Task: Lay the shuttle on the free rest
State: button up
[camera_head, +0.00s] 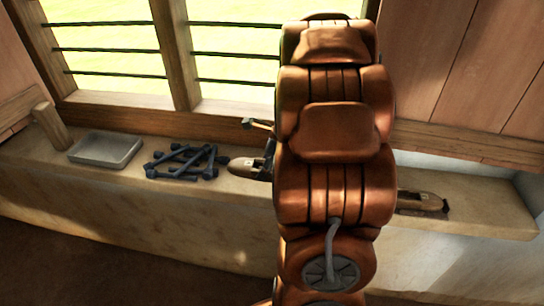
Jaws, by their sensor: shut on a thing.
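A dark part of my gripper (269,158) shows at this shuttle; the rest of the gripper is hidden behind my arm. My gripper is shut on the shuttle. Whether the shuttle touches the ledge cannot be told. Another wooden shuttle piece with a dark tip (420,202) lies on the ledge right of my arm, its left end hidden. No free rest can be made out clearly; my arm covers the middle of the ledge.
The stone ledge (485,215) runs under a barred window. A grey tray (105,150), a wooden block (50,125) and a heap of dark blue bobbin-like pieces (182,162) stand at its left. A small wooden-handled piece (258,124) sticks out beside my arm. The ledge's right end is clear.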

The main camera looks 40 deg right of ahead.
jog(key=w+d+p, duration=0.1)
jog(key=w+d, duration=0.5)
jog(key=d, duration=0.3)
jog(key=shift+w+d+f, duration=0.1)
jog(key=shift+f, duration=1.5)
jog(key=shift+w+d+f, duration=0.1)
jog(key=shift+f, duration=1.5)
jog(key=shift+w+d+f, duration=0.1)
jog(key=shift+f, duration=0.2)
jog(key=shift+p, duration=0.3)
jog(key=o, duration=1.4)
jog(key=shift+f, duration=0.1)
jog(key=shift+b+v, duration=0.35)
jog(key=shift+v, duration=5.75)
